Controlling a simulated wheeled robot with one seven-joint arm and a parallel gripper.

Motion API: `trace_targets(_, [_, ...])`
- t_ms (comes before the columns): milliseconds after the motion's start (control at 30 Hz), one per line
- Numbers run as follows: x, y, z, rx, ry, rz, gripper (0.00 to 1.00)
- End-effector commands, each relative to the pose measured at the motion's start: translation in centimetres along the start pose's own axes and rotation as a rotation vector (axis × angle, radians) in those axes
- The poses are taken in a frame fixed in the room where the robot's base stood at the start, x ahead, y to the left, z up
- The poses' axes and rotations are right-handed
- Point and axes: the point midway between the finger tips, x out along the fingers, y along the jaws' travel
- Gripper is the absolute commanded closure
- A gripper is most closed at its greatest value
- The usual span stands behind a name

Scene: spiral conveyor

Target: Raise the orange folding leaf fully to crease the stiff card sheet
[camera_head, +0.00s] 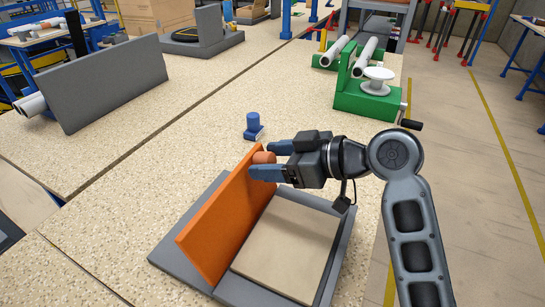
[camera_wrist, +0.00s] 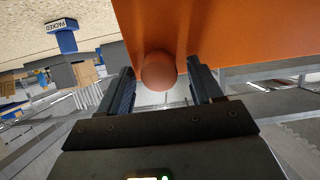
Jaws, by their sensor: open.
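The orange folding leaf (camera_head: 228,214) stands steeply raised along the left side of a grey base (camera_head: 180,262). A round orange-brown knob (camera_head: 264,157) is at its far upper corner. The beige card sheet (camera_head: 287,243) lies on the base to the right of the leaf and looks flat; any crease at its left edge is hidden or unclear. My gripper (camera_head: 262,161) is open at the knob, with blue-grey fingers on either side. In the wrist view the knob (camera_wrist: 158,71) sits between the open fingers, with gaps on both sides, and the leaf (camera_wrist: 235,32) fills the upper right.
A small blue stamp-like block (camera_head: 253,127), marked "PACKED" in the wrist view (camera_wrist: 63,30), stands just beyond the leaf. A green crank fixture (camera_head: 366,100) is at the back right. A grey angled panel (camera_head: 105,85) is at the back left. The speckled tabletop left of the base is clear.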

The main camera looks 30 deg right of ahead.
Motion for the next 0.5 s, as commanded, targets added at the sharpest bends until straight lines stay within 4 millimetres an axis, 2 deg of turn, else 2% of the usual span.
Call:
trace_targets(167, [0.02,-0.01,0.01,0.000,0.000,0.000,0.35])
trace_targets(500, [0.00,-0.02,0.02,0.000,0.000,-0.001,0.67])
